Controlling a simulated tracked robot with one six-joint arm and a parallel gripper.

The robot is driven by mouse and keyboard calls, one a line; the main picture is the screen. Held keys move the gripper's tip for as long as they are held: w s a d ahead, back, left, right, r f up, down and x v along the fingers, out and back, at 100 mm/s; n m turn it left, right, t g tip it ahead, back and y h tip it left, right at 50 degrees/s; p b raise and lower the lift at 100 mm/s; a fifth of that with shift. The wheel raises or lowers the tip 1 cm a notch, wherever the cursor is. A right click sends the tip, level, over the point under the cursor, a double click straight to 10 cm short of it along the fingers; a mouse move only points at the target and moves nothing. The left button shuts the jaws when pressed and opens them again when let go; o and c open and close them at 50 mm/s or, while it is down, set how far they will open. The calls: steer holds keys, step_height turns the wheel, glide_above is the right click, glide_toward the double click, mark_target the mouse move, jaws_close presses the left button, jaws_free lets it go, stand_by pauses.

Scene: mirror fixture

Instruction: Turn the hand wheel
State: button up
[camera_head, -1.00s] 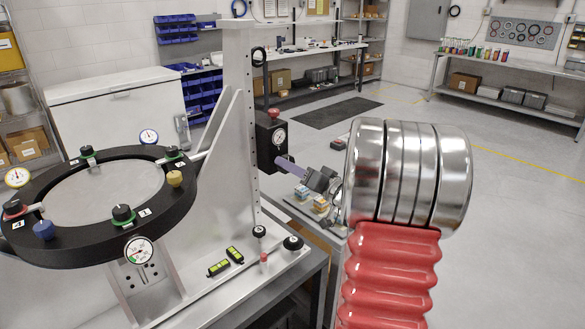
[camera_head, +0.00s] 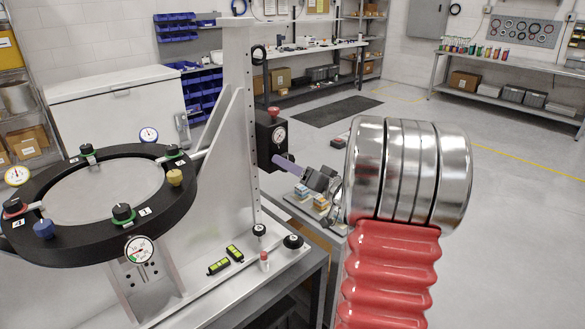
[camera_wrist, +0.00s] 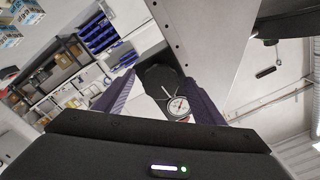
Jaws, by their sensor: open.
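A black box (camera_head: 265,144) with a red knob (camera_head: 274,113) on top and a dial gauge (camera_head: 278,135) is fixed to the grey upright plate. In the head view my gripper (camera_head: 277,159) points at this box from the right, with its purple finger close to the box's lower right side. In the wrist view my gripper (camera_wrist: 160,76) is open, its purple fingers apart at either side of a dark rounded part (camera_wrist: 157,82), which seems to be the hand wheel. The gauge (camera_wrist: 178,105) shows beside it, near the right finger. I cannot tell whether the fingers touch anything.
The upright plate (camera_head: 238,120) stands close to my gripper. A black ring (camera_head: 75,253) with coloured knobs and gauges is at the left. Small yellow-and-black items (camera_head: 235,254) lie on the fixture base. Open floor (camera_head: 510,240) is at the right.

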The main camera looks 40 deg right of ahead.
steer(key=shift+s, duration=0.15)
steer(key=s, duration=1.3)
steer(key=shift+s+d, duration=0.2)
steer(key=shift+s, duration=0.1)
steer(key=w+a+f+n+g+y, duration=0.1)
steer(key=a+n+g+y, duration=0.2)
steer(key=a, duration=0.9)
steer(key=w+a+f+n+g+y, duration=0.15)
steer(key=a+g+y, duration=0.25)
steer(key=a, duration=0.8)
steer(key=s+a+n+g+h, duration=0.3)
steer(key=s+a+g+h, duration=0.2)
steer(key=s+a, duration=0.7)
steer(key=shift+s+a+f+h, duration=0.3)
steer(key=shift+a+h, duration=0.25)
steer(key=shift+h, duration=0.75)
